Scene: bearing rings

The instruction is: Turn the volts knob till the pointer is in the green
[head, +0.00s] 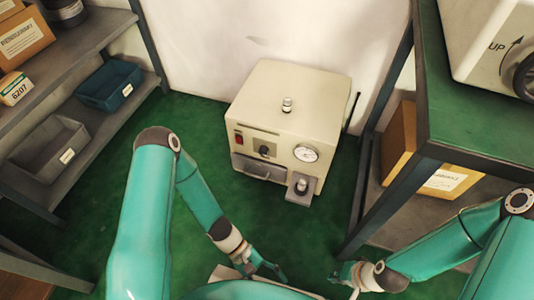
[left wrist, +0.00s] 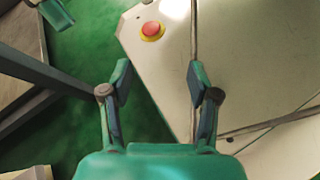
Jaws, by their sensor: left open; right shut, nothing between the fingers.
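A cream metal box (head: 275,107) stands on the green floor in the middle of the head view. Its front panel has a small dark knob (head: 264,151), which I take for the volts knob, and a round white gauge (head: 306,153) to its right. The gauge's pointer and any green band are too small to read. My left gripper (head: 262,271) is in front of and below the box, open and empty; its spread fingers show in the left wrist view (left wrist: 161,82). My right gripper (head: 344,279) is shut and empty, lower right of the box. Neither touches the knob.
A red switch (head: 239,139) is left of the knob. A grey drawer-like part (head: 258,168) is below it, and a small block with a metal post (head: 301,188) is at the lower right. Shelves (head: 100,113) stand left, a green-topped bench (head: 450,125) right. Floor before the box is clear.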

